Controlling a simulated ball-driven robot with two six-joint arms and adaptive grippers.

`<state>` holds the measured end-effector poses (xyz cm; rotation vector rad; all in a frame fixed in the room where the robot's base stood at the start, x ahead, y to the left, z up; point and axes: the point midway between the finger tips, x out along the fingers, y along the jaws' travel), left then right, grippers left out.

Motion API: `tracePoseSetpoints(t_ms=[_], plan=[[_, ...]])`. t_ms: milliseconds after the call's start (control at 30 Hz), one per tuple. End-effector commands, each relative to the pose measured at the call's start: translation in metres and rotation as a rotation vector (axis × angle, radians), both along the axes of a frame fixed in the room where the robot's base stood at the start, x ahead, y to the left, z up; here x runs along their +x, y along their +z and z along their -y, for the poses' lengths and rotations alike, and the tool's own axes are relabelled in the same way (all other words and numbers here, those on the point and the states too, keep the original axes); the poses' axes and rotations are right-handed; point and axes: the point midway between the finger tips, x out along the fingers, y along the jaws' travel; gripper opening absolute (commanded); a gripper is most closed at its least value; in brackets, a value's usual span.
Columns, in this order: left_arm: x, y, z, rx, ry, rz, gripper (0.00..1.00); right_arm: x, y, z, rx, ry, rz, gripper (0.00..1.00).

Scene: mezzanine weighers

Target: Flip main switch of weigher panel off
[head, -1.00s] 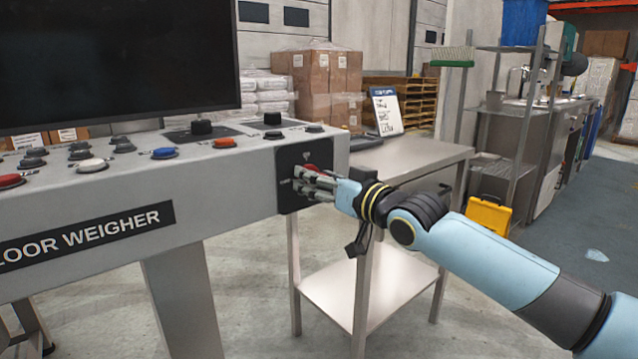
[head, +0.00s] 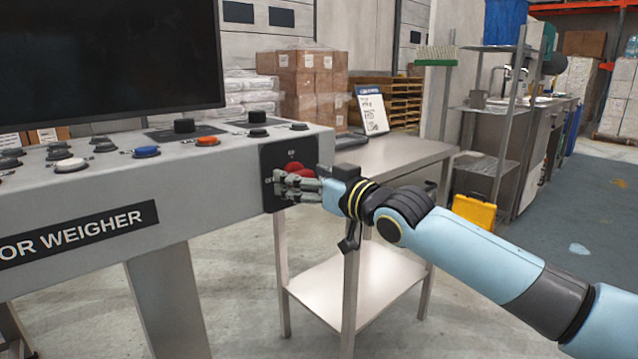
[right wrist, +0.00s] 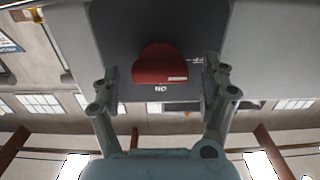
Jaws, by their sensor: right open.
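The weigher panel (head: 200,165) is a grey console with a black plate (head: 272,158) on its right end face. The red main switch (head: 297,169) sits on that plate, partly hidden by my fingers in the head view. My right gripper (head: 278,186) is at the plate, open, its fingers pointing at it. In the right wrist view the red switch (right wrist: 160,64) lies between the two spread fingers of the gripper (right wrist: 160,82), with a visible space on each side. White lettering sits by the switch, upside down. My left gripper is not in view.
Several buttons and knobs, including a blue one (head: 146,152) and an orange one (head: 208,141), stand on the console top under a dark screen (head: 110,60). Open floor lies farther right.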

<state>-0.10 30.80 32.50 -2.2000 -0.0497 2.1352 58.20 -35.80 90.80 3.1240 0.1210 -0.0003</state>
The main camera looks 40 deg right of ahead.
Motion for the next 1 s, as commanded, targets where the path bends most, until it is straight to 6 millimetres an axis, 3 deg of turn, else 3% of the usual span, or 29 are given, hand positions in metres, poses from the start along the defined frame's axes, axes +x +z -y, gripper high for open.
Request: tracePoseSetpoints(t_ms=[1000], plan=[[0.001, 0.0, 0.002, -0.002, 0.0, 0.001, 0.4, -0.11, -0.002, 0.009, -0.009, 0.0, -0.006, 0.79]])
